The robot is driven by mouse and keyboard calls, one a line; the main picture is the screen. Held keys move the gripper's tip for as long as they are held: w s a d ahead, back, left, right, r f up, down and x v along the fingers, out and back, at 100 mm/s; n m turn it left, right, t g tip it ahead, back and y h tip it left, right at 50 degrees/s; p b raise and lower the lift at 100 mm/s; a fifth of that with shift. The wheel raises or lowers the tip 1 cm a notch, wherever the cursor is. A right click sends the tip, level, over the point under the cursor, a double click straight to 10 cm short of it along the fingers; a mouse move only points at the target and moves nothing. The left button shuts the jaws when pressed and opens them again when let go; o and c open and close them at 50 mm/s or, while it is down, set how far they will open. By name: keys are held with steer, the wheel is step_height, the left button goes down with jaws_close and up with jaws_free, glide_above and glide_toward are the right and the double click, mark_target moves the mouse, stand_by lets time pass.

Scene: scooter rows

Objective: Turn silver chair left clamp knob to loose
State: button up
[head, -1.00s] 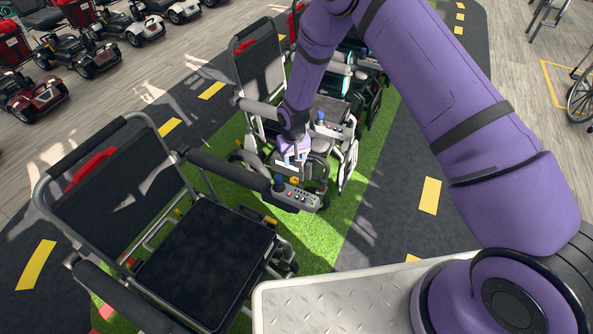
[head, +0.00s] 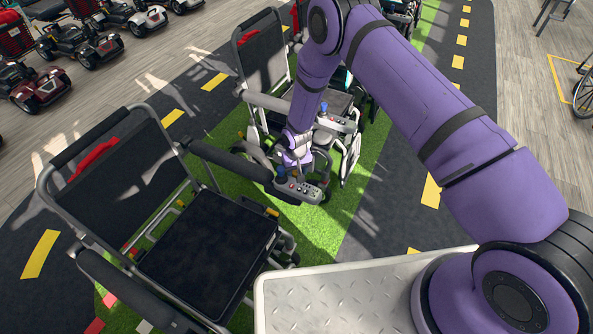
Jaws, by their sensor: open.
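The silver-framed chair (head: 208,252) stands at the near left, with a black seat and backrest. Its far armrest (head: 230,158) ends in a grey control pod (head: 301,190) with a dark blue joystick (head: 281,171) and small buttons. A small orange knob (head: 293,174) shows at the back edge of the pod, partly hidden by my gripper. I cannot tell if it is the clamp knob, or how it is turned. My gripper (head: 297,165) points down just behind the pod. It is open; its fingertips are small and I cannot tell if they touch the knob.
A second similar chair (head: 262,52) stands close behind my gripper, its own pod (head: 334,122) beside my wrist. Parked scooters (head: 70,45) line the far left. A metal tread-plate deck (head: 350,296) lies in front. The dark lane (head: 400,200) at right is clear.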

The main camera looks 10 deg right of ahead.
steer(key=c, duration=0.7)
steer(key=shift+o, duration=0.2)
steer(key=shift+n, duration=0.3)
steer(key=n, duration=0.4)
steer(key=shift+n, duration=0.4)
steer(key=n, duration=1)
steer(key=shift+n, duration=0.4)
steer(key=n, duration=0.5)
steer(key=shift+n, duration=0.4)
